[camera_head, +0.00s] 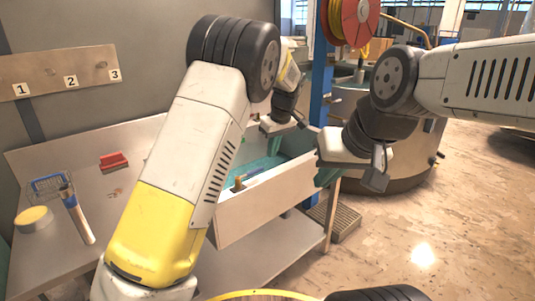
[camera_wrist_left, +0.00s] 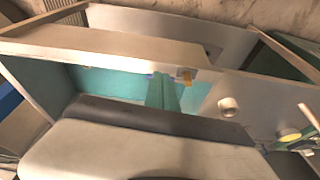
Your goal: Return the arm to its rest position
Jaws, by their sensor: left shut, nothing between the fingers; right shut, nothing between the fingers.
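My left arm reaches up from the lower left in the head view and bends down at its black joint. My left gripper (camera_head: 272,130) is shut and empty, over the far side of an open box with a teal inside (camera_head: 217,221). Its teal fingers (camera_wrist_left: 163,92) are together in the left wrist view. My right arm comes in from the right. My right gripper (camera_head: 325,177) is shut and empty near the right end of the box; whether it touches the box I cannot tell.
A tool with a tan end (camera_head: 239,184) lies in the box. A blue post (camera_head: 319,85) rises behind the grippers.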

